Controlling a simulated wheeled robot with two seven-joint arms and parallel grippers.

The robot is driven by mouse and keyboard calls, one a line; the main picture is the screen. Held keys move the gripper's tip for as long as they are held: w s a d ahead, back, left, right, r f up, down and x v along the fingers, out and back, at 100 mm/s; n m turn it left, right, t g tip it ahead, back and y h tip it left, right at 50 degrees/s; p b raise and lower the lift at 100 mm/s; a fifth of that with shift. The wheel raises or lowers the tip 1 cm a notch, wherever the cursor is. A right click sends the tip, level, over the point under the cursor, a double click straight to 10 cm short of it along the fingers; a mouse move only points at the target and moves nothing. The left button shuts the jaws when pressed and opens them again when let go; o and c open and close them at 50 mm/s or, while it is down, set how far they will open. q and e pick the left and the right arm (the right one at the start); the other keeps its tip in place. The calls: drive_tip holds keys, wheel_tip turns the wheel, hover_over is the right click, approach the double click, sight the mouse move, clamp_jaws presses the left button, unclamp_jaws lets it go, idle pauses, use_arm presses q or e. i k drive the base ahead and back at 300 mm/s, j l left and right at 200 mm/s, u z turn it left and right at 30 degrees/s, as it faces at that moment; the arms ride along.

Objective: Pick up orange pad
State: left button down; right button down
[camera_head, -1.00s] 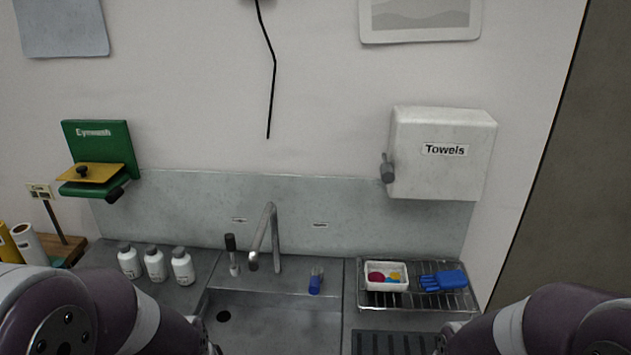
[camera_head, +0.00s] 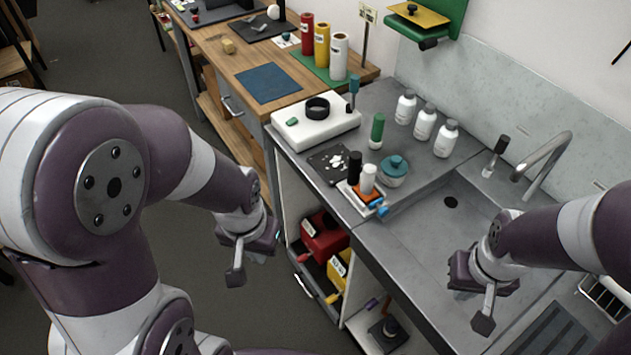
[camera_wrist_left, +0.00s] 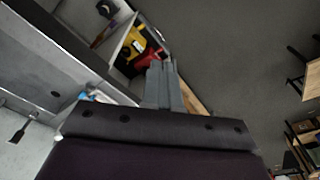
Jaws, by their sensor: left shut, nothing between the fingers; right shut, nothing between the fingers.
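A small orange pad (camera_head: 367,196) lies among a black bottle (camera_head: 354,167) and a white bottle (camera_head: 368,178) on a pale tray at the front edge of the grey counter; the bottles partly hide it. A blue item (camera_head: 380,207) lies beside it. My left gripper (camera_head: 236,275) is shut and empty, hanging over the floor left of the counter, apart from the pad. Its closed fingers also show in the left wrist view (camera_wrist_left: 163,75). My right gripper (camera_head: 483,323) is shut and empty, in front of the sink and right of the pad.
A teal-lidded jar (camera_head: 394,170), a green bottle (camera_head: 377,131) and a dark mat (camera_head: 328,163) stand close around the pad. A white device (camera_head: 316,122) is behind left. Below the counter, an open cabinet holds red (camera_head: 323,236) and yellow (camera_head: 340,270) containers. Floor space is clear at left.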

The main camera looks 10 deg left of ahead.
sight(365, 191)
drive_tip(key=i+j+z, duration=0.15)
drive_tip(key=z, duration=0.3)
drive_tip(key=i+j+z, duration=0.1)
drive_tip(key=z, duration=0.3)
drive_tip(key=j+z, duration=0.3)
drive_tip(key=z, duration=0.15)
